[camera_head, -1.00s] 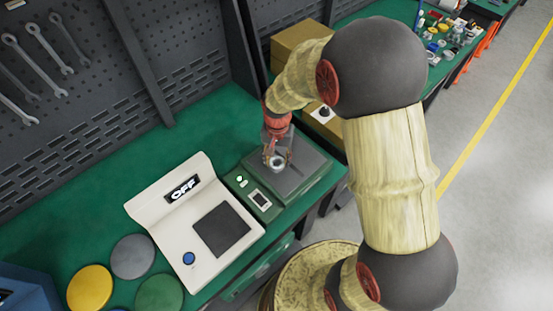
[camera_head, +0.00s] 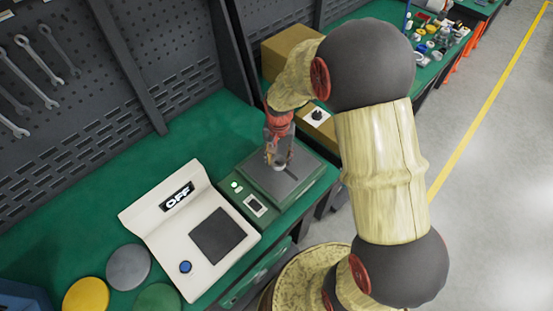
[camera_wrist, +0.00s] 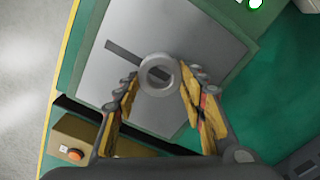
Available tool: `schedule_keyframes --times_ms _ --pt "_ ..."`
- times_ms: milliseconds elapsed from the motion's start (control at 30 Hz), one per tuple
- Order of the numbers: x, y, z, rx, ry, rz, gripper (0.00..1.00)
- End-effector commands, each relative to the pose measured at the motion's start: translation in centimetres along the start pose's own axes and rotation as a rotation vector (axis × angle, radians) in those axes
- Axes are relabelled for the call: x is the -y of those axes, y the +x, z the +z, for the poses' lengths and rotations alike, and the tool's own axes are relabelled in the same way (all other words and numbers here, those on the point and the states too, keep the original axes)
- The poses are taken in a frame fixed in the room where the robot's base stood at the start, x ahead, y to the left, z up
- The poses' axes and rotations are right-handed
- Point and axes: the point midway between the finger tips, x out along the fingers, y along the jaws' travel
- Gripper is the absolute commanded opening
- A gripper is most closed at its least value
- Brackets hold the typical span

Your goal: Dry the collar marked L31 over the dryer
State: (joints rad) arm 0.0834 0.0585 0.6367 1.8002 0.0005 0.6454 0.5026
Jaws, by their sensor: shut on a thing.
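A small grey metal collar (camera_wrist: 160,75) with a round hole is between the fingertips of my gripper (camera_wrist: 160,88) in the wrist view. My gripper is shut on it. In the head view my gripper (camera_head: 278,150) hangs over the grey slotted plate (camera_head: 290,182) of a green-based device, with the collar (camera_head: 277,161) at its tips. The plate also fills the wrist view behind the collar (camera_wrist: 200,40). No marking on the collar is readable. I cannot tell for sure which device is the dryer.
A white device (camera_head: 160,212) with an "OFF" display, dark pad and blue button stands left of the plate. Grey, yellow and green discs (camera_head: 128,267) lie at its left. A tool wall rises at the back.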

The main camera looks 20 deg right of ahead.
Motion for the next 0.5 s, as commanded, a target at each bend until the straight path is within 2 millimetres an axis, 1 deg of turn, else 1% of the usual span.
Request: schedule_keyframes --times_ms 500 --pt "-1.1 -0.1 -1.6 -0.001 0.001 0.0 0.01"
